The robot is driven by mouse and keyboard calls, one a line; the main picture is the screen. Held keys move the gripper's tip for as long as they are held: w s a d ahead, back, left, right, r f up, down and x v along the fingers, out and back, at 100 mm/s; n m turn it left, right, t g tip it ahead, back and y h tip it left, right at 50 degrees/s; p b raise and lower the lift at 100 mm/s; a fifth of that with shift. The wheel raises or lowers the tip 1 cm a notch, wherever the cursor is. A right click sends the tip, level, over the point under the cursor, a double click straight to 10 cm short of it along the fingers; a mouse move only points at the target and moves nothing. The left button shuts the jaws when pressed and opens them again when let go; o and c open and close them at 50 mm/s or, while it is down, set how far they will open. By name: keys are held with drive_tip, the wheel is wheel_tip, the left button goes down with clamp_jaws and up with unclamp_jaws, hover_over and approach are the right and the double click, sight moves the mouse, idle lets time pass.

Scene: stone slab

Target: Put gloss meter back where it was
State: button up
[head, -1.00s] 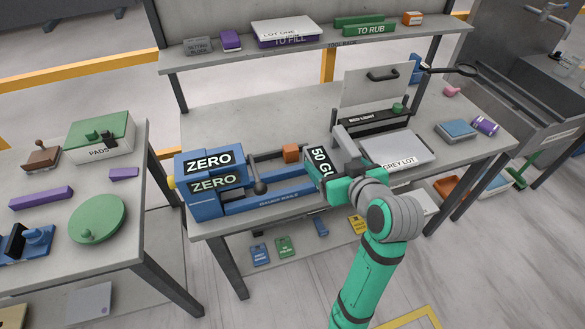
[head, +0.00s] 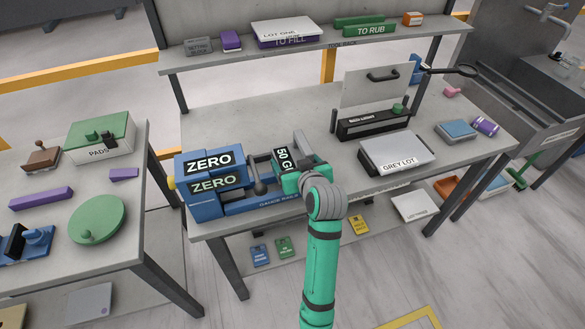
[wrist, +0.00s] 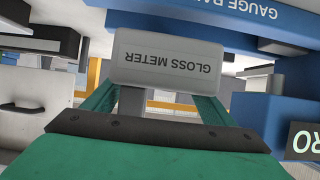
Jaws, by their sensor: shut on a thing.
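The gloss meter (head: 284,160) is a grey unit with a dark "50 G…" display, partly covered by my gripper in the head view. My gripper (head: 303,179) is shut on it, at or just above the right part of the blue gauge rail (head: 262,204). Any contact with the rail is unclear. In the wrist view the grey body of the gloss meter (wrist: 166,60) shows its name upside down between the green fingers. The blue rail (wrist: 255,22) lies beyond it.
Blue blocks with ZERO displays (head: 208,162) and a dark knob stand left of the meter. The grey lot panel (head: 396,153) lies to the right, before a black instrument (head: 372,122) with an upright plate. Bench between rail and panel is clear.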

drive_tip(key=shift+w+a+f, duration=0.1)
drive_tip(key=shift+f, duration=1.55)
drive_tip(key=shift+f, duration=0.1)
drive_tip(key=o, duration=1.6)
drive_tip(key=shift+f, duration=0.1)
drive_tip(key=shift+c, duration=0.2)
